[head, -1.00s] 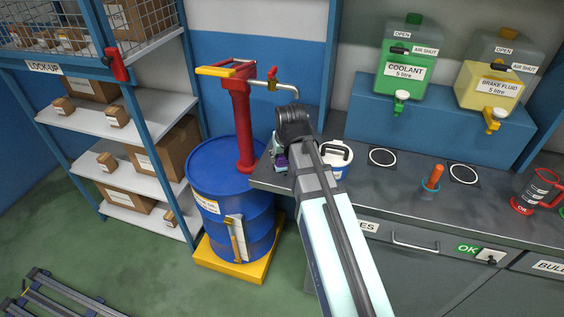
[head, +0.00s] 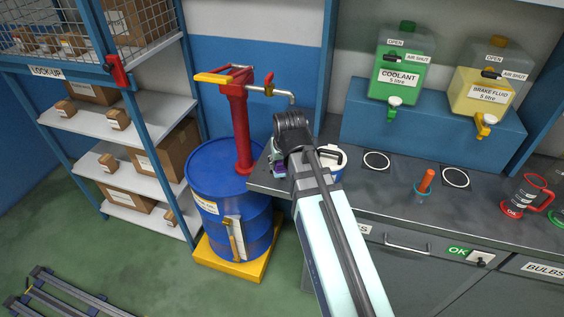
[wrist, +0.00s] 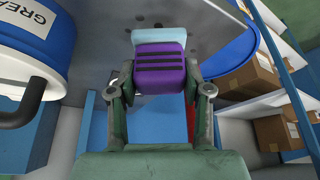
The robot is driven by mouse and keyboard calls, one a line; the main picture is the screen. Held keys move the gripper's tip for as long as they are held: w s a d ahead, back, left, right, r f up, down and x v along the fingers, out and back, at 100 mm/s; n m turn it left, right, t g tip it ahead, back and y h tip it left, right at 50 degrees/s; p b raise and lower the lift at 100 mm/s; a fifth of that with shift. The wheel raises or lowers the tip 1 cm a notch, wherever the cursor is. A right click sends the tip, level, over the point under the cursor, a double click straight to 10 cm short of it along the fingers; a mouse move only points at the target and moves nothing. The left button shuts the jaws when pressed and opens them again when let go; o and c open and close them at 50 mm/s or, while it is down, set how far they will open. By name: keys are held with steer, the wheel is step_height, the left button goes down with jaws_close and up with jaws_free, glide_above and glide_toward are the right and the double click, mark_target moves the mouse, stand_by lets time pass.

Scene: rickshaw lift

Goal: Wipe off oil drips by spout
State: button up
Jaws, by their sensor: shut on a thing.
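My gripper (wrist: 160,92) is shut on a purple block with dark stripes and a pale blue top (wrist: 160,62). The block also shows small in the head view (head: 279,168), partly hidden by my arm. It is over the left end of the grey bench top; whether it touches the surface I cannot tell. Small dark spots (wrist: 196,20) show on the grey surface beyond the block in the wrist view. The spout (head: 289,96) of the red drum pump (head: 241,125) hangs just above and behind my wrist.
A white and blue grease tub (wrist: 55,28) stands close to my gripper, at left in the wrist view. The blue drum (head: 207,170) stands beside the bench (head: 400,200). Coolant (head: 402,75) and brake fluid (head: 482,90) containers stand at the back.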

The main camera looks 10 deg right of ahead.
steer(key=shift+r+p, duration=1.65)
steer(key=shift+r, duration=0.85)
